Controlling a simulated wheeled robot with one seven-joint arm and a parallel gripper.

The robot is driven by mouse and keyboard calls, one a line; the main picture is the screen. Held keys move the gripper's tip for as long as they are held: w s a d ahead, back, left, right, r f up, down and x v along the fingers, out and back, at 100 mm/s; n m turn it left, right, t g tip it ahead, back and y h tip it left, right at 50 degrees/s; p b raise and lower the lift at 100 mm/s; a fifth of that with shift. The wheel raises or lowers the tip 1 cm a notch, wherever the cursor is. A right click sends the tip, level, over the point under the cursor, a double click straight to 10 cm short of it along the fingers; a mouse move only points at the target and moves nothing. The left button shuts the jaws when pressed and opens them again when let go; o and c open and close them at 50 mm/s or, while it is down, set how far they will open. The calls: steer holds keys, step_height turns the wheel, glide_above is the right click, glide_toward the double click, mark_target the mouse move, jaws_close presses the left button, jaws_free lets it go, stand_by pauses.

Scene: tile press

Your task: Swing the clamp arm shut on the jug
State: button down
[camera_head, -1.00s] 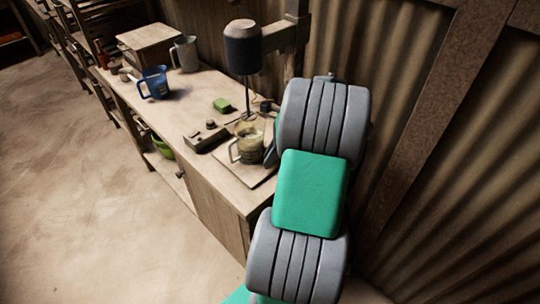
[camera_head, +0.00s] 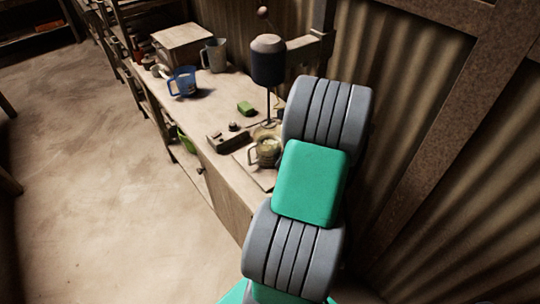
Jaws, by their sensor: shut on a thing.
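The glass jug (camera_head: 265,150) with a pale handle on its left and something greenish inside stands upright on a light board (camera_head: 249,170) at the bench's near end. A dark mixer head (camera_head: 268,62) hangs above it, with a thin shaft reaching down to the jug. My grey and green arm covers the area just right of the jug. I cannot make out the clamp arm; it may be behind my arm. My gripper is hidden behind my arm, so its jaws and what they hold do not show.
A dark control box (camera_head: 228,139) sits left of the jug, with a green block (camera_head: 246,108) behind it. A blue jug (camera_head: 183,82), a grey jug (camera_head: 214,55) and a wooden box (camera_head: 182,43) stand farther back. A corrugated wall is right; open floor is left.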

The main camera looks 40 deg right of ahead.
steer(key=c, duration=1.3)
jaws_free()
steer(key=shift+c, duration=0.2)
steer(key=v, duration=0.7)
steer(key=shift+s+r+b, duration=0.2)
steer(key=shift+r+b, duration=0.1)
steer(key=shift+r, duration=0.05)
steer(key=shift+c, duration=0.2)
